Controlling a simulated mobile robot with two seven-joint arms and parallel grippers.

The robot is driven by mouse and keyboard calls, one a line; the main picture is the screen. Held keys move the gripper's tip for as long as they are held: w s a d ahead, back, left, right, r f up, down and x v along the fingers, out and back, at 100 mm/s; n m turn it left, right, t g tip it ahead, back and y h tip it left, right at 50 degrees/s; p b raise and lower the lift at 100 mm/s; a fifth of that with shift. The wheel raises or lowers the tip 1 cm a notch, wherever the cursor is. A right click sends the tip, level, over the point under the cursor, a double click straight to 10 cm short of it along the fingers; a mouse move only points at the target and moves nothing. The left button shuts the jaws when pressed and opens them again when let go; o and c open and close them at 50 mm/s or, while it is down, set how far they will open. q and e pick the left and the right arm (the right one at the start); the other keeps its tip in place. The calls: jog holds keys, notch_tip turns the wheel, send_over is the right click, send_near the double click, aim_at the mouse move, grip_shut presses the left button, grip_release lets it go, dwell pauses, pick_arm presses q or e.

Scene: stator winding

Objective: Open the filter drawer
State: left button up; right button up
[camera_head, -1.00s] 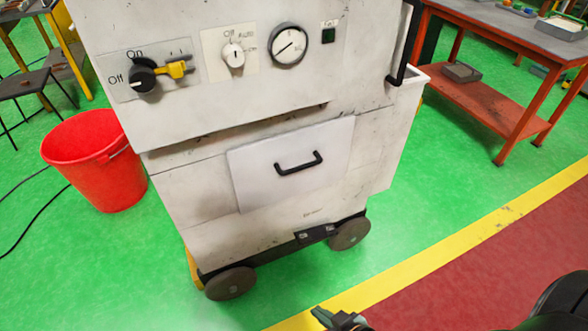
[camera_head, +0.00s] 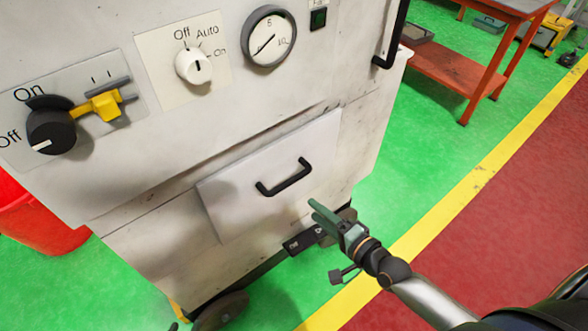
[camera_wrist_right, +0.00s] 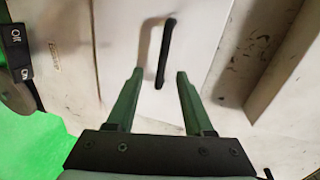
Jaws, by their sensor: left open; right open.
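The filter drawer (camera_head: 235,205) is a pale front panel low on the white machine, with a black bar handle (camera_head: 284,178). It looks closed. My right gripper (camera_head: 318,208) is open and empty, just below and to the right of the handle. In the right wrist view the open fingers (camera_wrist_right: 160,76) point at the drawer front (camera_wrist_right: 188,30), with the black handle (camera_wrist_right: 164,55) ahead of the gap between their tips. The handle lies roughly along the fingers, and I see no contact.
The machine's upper panel (camera_head: 120,170) overhangs above the drawer, with knobs and a gauge (camera_head: 269,37). A red bucket (camera_head: 40,225) stands at left. Green floor at right is free up to a red bench (camera_head: 450,80).

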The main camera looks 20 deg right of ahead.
aim_at(289, 180)
jog(key=shift+m, duration=0.5)
jog(key=x, duration=0.4)
jog(key=b+x, duration=0.1)
jog(key=x, duration=0.3)
jog(key=d+r+x, duration=0.1)
jog(key=x, duration=0.4)
jog(key=shift+w, duration=0.35)
grip_shut()
dwell(0.5)
